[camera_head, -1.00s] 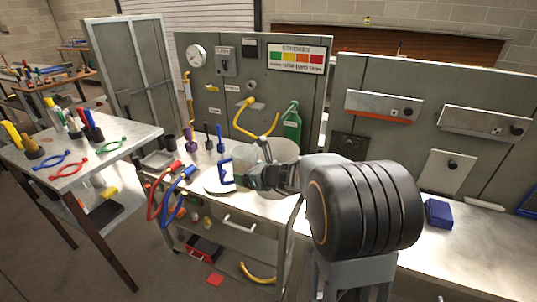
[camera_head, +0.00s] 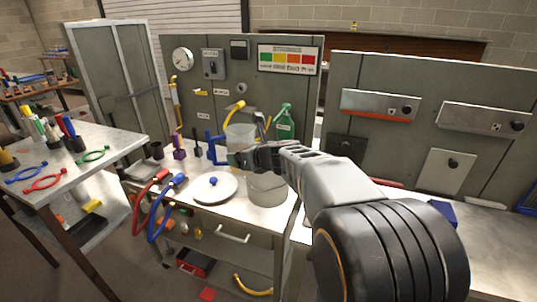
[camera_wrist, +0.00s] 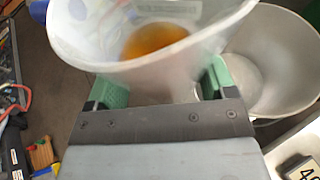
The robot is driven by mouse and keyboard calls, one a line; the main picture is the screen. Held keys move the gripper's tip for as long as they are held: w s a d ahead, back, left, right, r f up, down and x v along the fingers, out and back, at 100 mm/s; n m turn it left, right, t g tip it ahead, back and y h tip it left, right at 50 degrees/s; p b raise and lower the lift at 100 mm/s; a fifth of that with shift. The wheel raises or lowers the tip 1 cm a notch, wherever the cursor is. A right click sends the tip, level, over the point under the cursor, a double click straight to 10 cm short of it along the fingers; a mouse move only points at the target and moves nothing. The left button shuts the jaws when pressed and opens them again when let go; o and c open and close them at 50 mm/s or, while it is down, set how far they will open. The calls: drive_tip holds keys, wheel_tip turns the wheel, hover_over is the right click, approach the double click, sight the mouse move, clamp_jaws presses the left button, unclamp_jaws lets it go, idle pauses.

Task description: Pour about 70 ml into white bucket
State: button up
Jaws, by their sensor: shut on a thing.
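My gripper (camera_head: 236,158) is shut on a translucent jug (camera_head: 240,133) with a blue handle (camera_head: 214,147). In the wrist view, the jug (camera_wrist: 100,55) sits between the green finger pads, with amber liquid (camera_wrist: 155,41) inside. The jug looks roughly upright in the head view and is held above the cart top. The white bucket (camera_head: 267,189) stands on the cart, below and to the right of the jug. It also shows in the wrist view (camera_wrist: 290,65) at the right, open at the top. Its visible inside looks empty, but the jug hides part of it.
A white round lid (camera_head: 205,188) with a blue knob lies left of the bucket. A green bottle (camera_head: 284,122) stands behind. Red and blue hoses (camera_head: 150,205) hang at the cart's left end. A side table (camera_head: 100,140) with tools stands at the left.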

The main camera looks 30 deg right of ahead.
drive_tip(key=shift+d, duration=0.1)
drive_tip(key=shift+d+f+m+y+p, duration=0.25)
drive_tip(key=shift+f+m+y+p, duration=0.35)
drive_tip(key=shift+f, duration=0.25)
drive_tip(key=shift+w+d+r+g+p, duration=0.1)
drive_tip(key=shift+r+g+p, duration=0.3)
drive_tip(key=shift+p, duration=0.65)
drive_tip(key=shift+w+d+r+m+p, duration=0.15)
drive_tip(key=shift+r+m+p, duration=0.35)
drive_tip(key=shift+p, duration=0.65)
drive_tip(key=shift+w+d+f+m+g+y+p, duration=0.15)
drive_tip(key=shift+d+f+m+g+y+p, duration=0.2)
drive_tip(key=shift+f+m+y+p, duration=0.35)
drive_tip(key=shift+w+d+r+p, duration=0.1)
drive_tip(key=shift+d+r+p, duration=0.1)
drive_tip(key=shift+r+p, duration=0.6)
drive_tip(key=shift+w+d+r+m+y+p, duration=0.1)
drive_tip(key=shift+d+m+y+p, duration=0.4)
drive_tip(key=shift+p, duration=0.65)
drive_tip(key=shift+a+f+m+g, duration=0.2)
drive_tip(key=shift+f+m+g, duration=0.05)
drive_tip(key=shift+f+m, duration=0.1)
drive_tip(key=shift+f+m+y+p, duration=0.2)
drive_tip(key=shift+m+y+p, duration=0.2)
drive_tip(key=shift+m+y, duration=0.2)
